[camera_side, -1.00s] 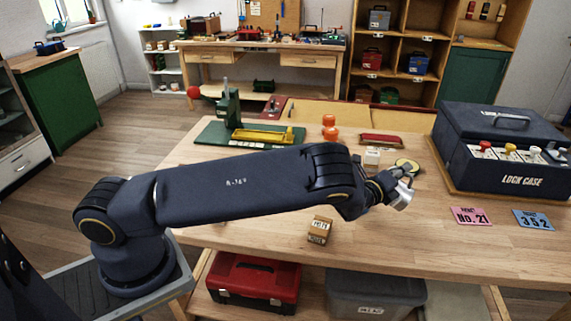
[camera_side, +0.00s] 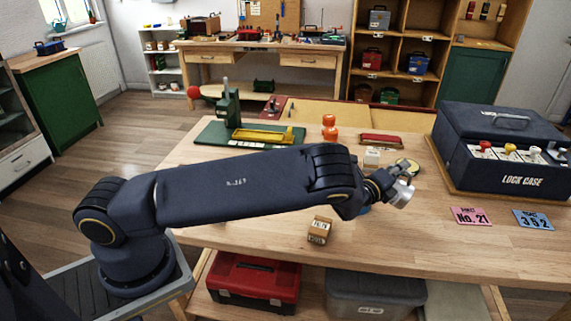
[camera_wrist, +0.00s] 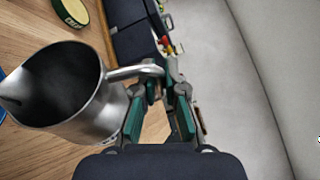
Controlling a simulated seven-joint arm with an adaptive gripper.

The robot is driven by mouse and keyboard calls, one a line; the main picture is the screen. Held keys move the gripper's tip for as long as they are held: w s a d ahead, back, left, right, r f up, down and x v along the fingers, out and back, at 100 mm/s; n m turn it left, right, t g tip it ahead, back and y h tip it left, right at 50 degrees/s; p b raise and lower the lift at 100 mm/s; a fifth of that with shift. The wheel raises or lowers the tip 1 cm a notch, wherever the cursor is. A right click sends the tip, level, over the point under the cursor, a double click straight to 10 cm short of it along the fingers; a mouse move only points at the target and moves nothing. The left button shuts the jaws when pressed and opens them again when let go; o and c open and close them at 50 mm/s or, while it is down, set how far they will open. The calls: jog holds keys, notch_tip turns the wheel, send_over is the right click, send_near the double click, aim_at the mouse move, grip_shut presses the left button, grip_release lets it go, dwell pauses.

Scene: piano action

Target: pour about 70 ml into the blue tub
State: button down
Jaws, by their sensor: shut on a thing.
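My gripper (camera_side: 384,183) is over the right part of the bench. In the wrist view, its green-padded fingers (camera_wrist: 160,108) are shut on the handle of a steel jug (camera_wrist: 85,120). The jug also shows in the side view (camera_side: 403,193), held above the bench and appearing tilted. Its spout points left in the wrist view, and its inside is dark, with no liquid level to make out. The blue tub (camera_side: 364,210) is mostly hidden behind my arm in the side view. A sliver of blue rim (camera_wrist: 2,117) shows at the wrist view's left edge, near the spout.
A round gold-rimmed tin (camera_side: 407,167) and a pale labelled block (camera_side: 372,156) stand behind the gripper. A small wooden box (camera_side: 319,230) stands in front of the arm. The dark lock case (camera_side: 500,160) is at right, with pink (camera_side: 471,216) and blue (camera_side: 533,219) cards before it.

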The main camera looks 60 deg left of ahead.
aim_at(411, 187)
jog(key=shift+s+a+r+n+t+p, duration=0.2)
jog(key=shift+s+a+r+n+p, duration=0.15)
jog(key=shift+a, duration=0.35)
jog(key=shift+s+a+r+n+t+p, duration=0.15)
jog(key=shift+s+a+n+t+p, duration=0.1)
jog(key=shift+s+a+n, duration=0.35)
dwell(0.7)
jog(key=w+d+m, duration=0.1)
jog(key=d, duration=0.1)
jog(key=w+d+f+m+g, duration=0.1)
jog(key=shift+w+d+f+m, duration=0.1)
jog(key=shift+d+m, duration=0.15)
jog(key=shift+d, duration=0.15)
jog(key=shift+w+d+f+m+g, duration=0.2)
jog(key=shift+w+f+m+g, duration=0.15)
jog(key=shift+f+m, duration=0.35)
jog(key=shift+w+d+f+m+g, duration=0.2)
jog(key=shift+d+f+m+g, duration=0.15)
jog(key=shift+f+m, duration=0.25)
jog(key=shift+w+d+f+m+g, duration=0.25)
jog(key=shift+d+f+m, duration=0.25)
jog(key=shift+m, duration=0.2)
